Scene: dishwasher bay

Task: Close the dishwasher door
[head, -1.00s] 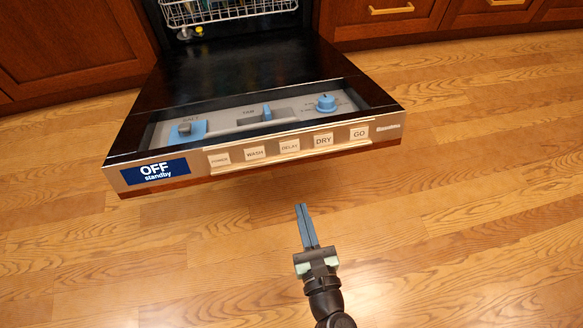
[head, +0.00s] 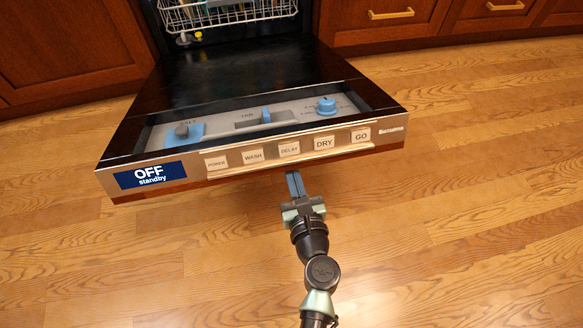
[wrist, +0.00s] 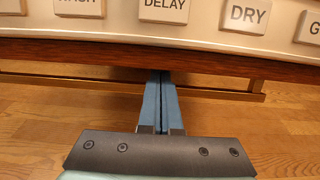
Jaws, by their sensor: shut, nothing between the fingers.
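The dishwasher door (head: 240,75) is folded down, open, its inner side facing up in the head view. Its front edge carries a button panel (head: 290,150) and an OFF standby display (head: 151,175). My gripper (head: 294,178) is shut and empty, just below the door's front edge. In the wrist view the closed blue fingers (wrist: 161,80) reach under the wooden lower edge (wrist: 200,62) of the door, below the DELAY button; their tips are hidden there. I cannot tell whether they touch the door.
A dish rack (head: 225,12) shows in the dishwasher opening at the back. Wooden cabinets (head: 75,45) with gold handles stand on both sides. The wooden floor (head: 490,200) around the door is clear. A thin brass-coloured rail (wrist: 225,92) shows below the door edge in the wrist view.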

